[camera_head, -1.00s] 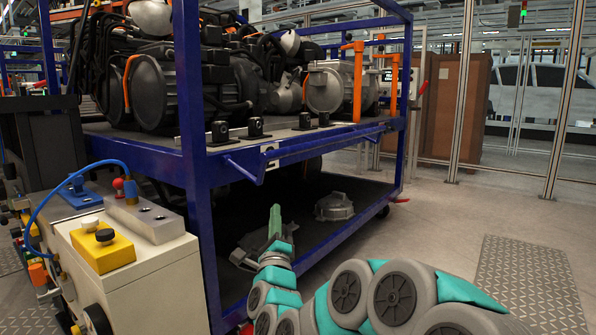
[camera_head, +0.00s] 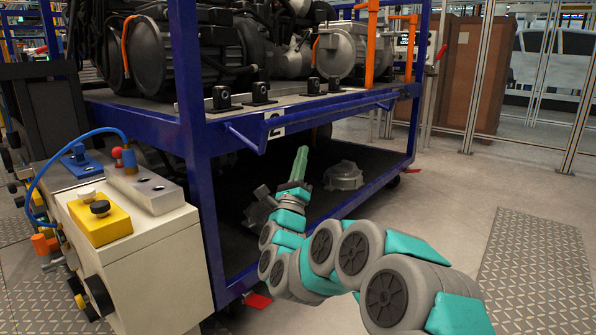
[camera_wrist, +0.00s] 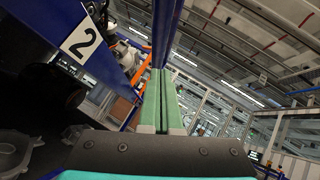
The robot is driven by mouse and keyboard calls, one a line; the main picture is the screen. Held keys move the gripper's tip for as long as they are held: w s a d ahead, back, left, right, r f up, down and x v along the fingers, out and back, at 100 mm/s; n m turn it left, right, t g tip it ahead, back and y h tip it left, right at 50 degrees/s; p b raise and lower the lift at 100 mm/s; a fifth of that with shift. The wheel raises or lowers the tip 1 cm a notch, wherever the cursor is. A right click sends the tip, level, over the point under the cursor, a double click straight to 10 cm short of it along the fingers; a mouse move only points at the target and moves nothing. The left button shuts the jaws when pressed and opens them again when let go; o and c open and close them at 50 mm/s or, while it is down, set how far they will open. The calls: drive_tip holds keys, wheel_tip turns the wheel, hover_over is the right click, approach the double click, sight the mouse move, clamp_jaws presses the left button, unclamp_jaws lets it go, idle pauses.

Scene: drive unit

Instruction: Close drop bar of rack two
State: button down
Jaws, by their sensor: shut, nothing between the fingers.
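Rack two is a blue metal frame (camera_head: 198,150) with a white "2" plate (camera_head: 276,128); the plate also shows tilted in the wrist view (camera_wrist: 80,40). Its blue drop bar (camera_head: 325,112) runs along the front edge of the upper shelf, standing out from the frame on short angled arms. My gripper (camera_head: 300,152) points upward in front of the rack, its green fingers together and empty, with the tips just below the bar in the picture. In the wrist view my fingers (camera_wrist: 161,80) point toward a blue bar (camera_wrist: 165,32); whether they touch it, I cannot tell.
Dark drive units (camera_head: 200,50) and orange posts (camera_head: 372,45) stand on the upper shelf. A grey casting (camera_head: 343,176) lies on the lower shelf. A cream workstation (camera_head: 150,255) stands close at left. The floor at right is open, with a tread plate (camera_head: 535,265).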

drive_tip(key=w+r, duration=0.1)
drive_tip(key=r, duration=0.2)
drive_tip(key=w+a+r, duration=0.1)
drive_tip(key=shift+w+r, duration=0.3)
drive_tip(key=shift+r, duration=0.1)
